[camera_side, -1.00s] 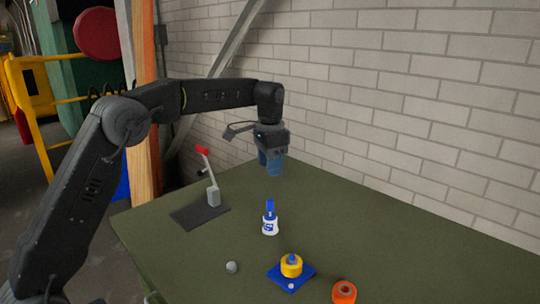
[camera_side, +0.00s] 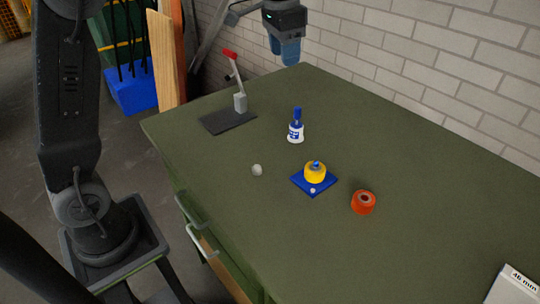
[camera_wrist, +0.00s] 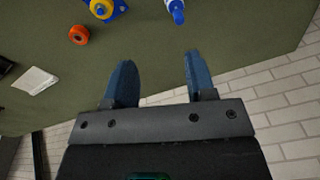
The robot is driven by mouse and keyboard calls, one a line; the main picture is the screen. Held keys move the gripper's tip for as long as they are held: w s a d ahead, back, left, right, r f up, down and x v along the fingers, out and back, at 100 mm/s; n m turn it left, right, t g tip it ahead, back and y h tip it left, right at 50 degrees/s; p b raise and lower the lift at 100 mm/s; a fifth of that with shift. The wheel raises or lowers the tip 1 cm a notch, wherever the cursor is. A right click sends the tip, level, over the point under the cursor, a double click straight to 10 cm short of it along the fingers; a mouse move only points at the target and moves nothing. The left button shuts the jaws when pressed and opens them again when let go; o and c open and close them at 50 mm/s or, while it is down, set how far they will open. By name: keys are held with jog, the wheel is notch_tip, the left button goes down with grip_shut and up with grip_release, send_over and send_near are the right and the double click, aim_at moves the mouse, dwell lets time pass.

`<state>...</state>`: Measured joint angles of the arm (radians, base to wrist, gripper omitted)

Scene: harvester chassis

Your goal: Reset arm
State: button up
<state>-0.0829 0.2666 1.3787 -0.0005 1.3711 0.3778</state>
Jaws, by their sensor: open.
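My gripper (camera_side: 284,48) hangs above the far edge of the green table, near the brick wall, with its blue fingers pointing down. In the wrist view my gripper (camera_wrist: 158,80) has its two fingers spread apart with nothing between them. It is clear of every object. A white bottle with a blue top (camera_side: 296,130) stands upright on the table, nearer the camera than my gripper. A yellow wheel-like part (camera_side: 315,173) sits on a blue square plate (camera_side: 325,188). An orange ring-shaped part (camera_side: 363,202) lies to its right.
A lever device with a red handle (camera_side: 239,95) stands on a dark plate (camera_side: 222,122) at the table's left. A white label reading 46 mm (camera_side: 515,284) is at lower right. The brick wall (camera_side: 430,50) borders the table.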

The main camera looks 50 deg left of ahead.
jog(key=s+d+n+t, duration=0.2)
jog(key=s+d, duration=0.1)
jog(key=s, duration=1.1)
jog(key=s+f+t, duration=0.1)
jog(key=s+f, duration=0.2)
jog(key=s, duration=0.2)
jog(key=s+f+n+t, duration=0.1)
jog(key=s+f, duration=0.2)
jog(key=s, duration=0.3)
jog(key=shift+s+d+f, duration=0.15)
jog(key=shift+s+d, duration=0.05)
jog(key=shift+d, duration=0.2)
